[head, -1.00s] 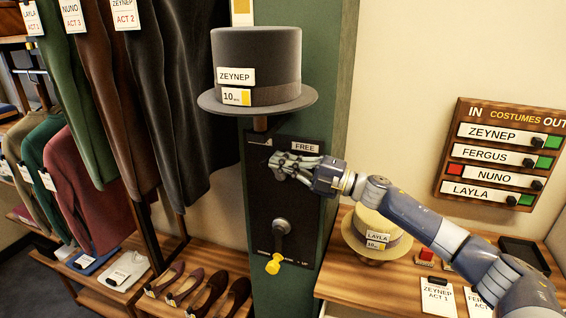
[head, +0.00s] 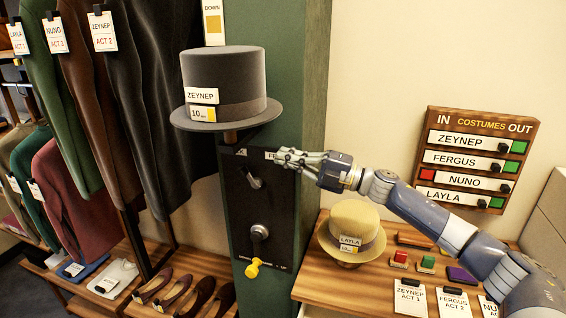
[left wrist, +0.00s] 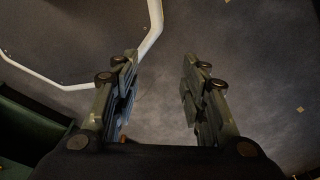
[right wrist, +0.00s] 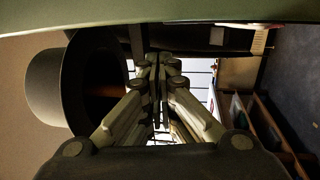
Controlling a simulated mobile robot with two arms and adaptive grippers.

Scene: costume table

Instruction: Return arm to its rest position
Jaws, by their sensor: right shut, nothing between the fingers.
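My right gripper (head: 288,157) is shut and empty in the head view. It hangs in front of the upper right of the black lever panel (head: 240,215) and partly hides the panel's FREE label. My right arm (head: 425,215) reaches in from the lower right. In the right wrist view the right gripper's fingers (right wrist: 161,65) are together with nothing between them. My left gripper (left wrist: 157,75) shows only in the left wrist view, open and empty above a dark floor.
The grey ZEYNEP hat (head: 225,90) sits on a peg above the panel, close to my right gripper. The LAYLA straw hat (head: 352,222) stands on the wooden table below my arm. Hanging costumes (head: 130,90) fill the left. The IN/OUT board (head: 478,160) is on the wall.

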